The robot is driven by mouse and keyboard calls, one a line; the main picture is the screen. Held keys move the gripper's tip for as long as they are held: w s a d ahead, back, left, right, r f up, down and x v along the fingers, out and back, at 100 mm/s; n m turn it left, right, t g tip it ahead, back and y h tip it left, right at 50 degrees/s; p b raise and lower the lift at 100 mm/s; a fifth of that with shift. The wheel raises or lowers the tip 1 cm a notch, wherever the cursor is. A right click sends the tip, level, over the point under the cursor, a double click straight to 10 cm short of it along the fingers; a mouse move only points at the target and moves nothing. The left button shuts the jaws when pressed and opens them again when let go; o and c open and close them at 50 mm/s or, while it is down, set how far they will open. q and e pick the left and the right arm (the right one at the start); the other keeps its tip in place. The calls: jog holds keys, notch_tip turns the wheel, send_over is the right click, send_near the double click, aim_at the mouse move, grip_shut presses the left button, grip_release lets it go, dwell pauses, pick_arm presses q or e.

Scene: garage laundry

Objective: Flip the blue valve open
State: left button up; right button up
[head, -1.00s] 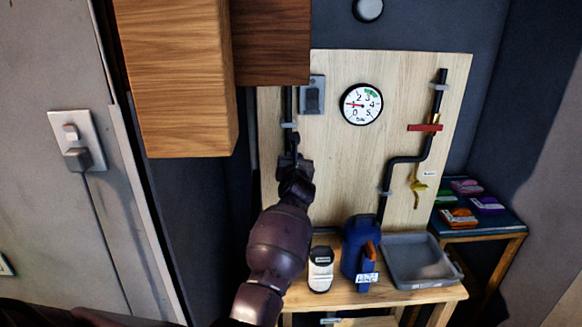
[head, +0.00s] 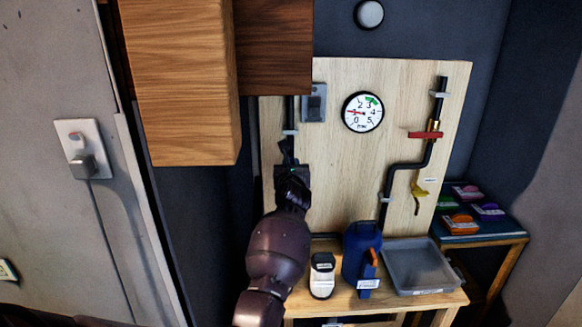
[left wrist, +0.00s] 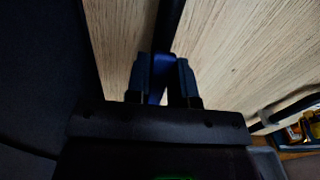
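The blue valve handle (left wrist: 162,72) shows in the left wrist view, in front of a dark vertical pipe (left wrist: 170,22) on the wooden board. My left gripper (left wrist: 165,70) has one finger on each side of the handle. The handle fills the narrow gap, and the fingers look closed on it. In the head view, my left gripper (head: 289,172) is at the lower part of the left pipe (head: 290,115). It hides the blue handle there, so its full angle is unclear. My right gripper is not in view.
The board (head: 330,180) carries a pressure gauge (head: 363,111), a red handle (head: 425,135) and a yellow handle (head: 417,188). Below, a white container (head: 322,275), a blue jug (head: 361,250) and a grey tray (head: 420,268) stand on the bench. A wooden cabinet (head: 180,80) hangs upper left.

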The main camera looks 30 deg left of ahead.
pick_arm(q)
jog(key=o, duration=0.4)
jog(key=v, duration=0.7)
jog(key=shift+s+d, duration=0.15)
jog(key=shift+s, duration=0.1)
dwell(0.4)
